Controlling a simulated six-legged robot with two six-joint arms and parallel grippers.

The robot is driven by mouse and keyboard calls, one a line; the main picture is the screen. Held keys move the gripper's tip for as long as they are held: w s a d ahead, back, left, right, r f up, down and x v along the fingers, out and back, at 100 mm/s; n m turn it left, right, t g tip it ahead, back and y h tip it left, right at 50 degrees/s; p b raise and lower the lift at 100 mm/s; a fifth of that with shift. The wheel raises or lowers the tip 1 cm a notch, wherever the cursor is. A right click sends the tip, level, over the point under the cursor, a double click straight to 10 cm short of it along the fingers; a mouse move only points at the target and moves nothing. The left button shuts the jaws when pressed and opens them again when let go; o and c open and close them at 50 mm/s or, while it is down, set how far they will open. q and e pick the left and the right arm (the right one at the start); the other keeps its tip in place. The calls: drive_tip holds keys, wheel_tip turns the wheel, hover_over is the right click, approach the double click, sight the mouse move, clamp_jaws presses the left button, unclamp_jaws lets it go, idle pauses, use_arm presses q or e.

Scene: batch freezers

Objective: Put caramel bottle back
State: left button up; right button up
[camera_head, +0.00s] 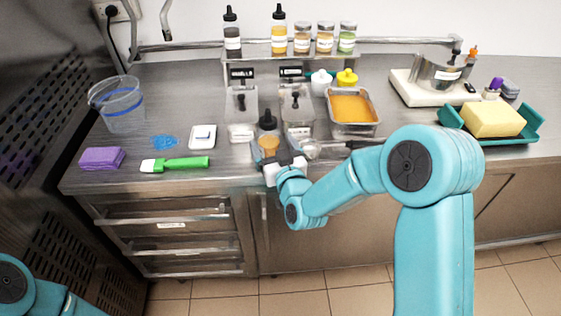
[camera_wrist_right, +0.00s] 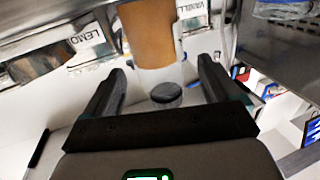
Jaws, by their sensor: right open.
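The caramel bottle (camera_head: 269,144), with brown contents and a black cap, stands upright near the counter's front edge, below the steel pans. My right gripper (camera_head: 282,160) is at its near side, open, with the fingers spread. In the right wrist view the brown bottle (camera_wrist_right: 150,35) shows between and beyond the fingertips of the right gripper (camera_wrist_right: 162,72); I cannot tell whether either finger touches it. A raised steel shelf (camera_head: 295,57) at the back holds a dark bottle (camera_head: 232,38), a yellow bottle (camera_head: 279,38) and several jars. My left gripper is out of view.
Steel pans (camera_head: 241,105) and an orange-filled pan (camera_head: 352,108) stand behind the bottle. A scoop (camera_head: 312,149) lies to its right. A green-handled brush (camera_head: 182,164), purple sponge (camera_head: 102,158) and clear bucket (camera_head: 122,108) are on the left. A teal tray (camera_head: 452,115) is on the right.

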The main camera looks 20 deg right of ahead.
drive_tip(key=s+b, duration=0.1)
drive_tip(key=s, duration=0.7)
drive_tip(key=s+a+f+g+y, duration=0.15)
drive_tip(key=s+f+g, duration=0.3)
drive_tip(key=f, duration=0.65)
drive_tip(key=s+a+f+g+y, duration=0.1)
drive_tip(key=s+a+f+g, duration=0.3)
drive_tip(key=f, duration=0.7)
drive_tip(key=s+f+m+g+y, duration=0.1)
drive_tip(key=s+f+g, duration=0.3)
drive_tip(key=s, duration=0.3)
drive_tip(key=s+a+f+g+y, duration=0.1)
drive_tip(key=s+f+g, duration=0.4)
drive_tip(key=s, duration=0.3)
drive_tip(key=shift+s+f+m, duration=0.25)
drive_tip(key=shift+f+m, duration=0.15)
drive_tip(key=shift+f, duration=0.2)
drive_tip(key=shift+a, duration=0.1)
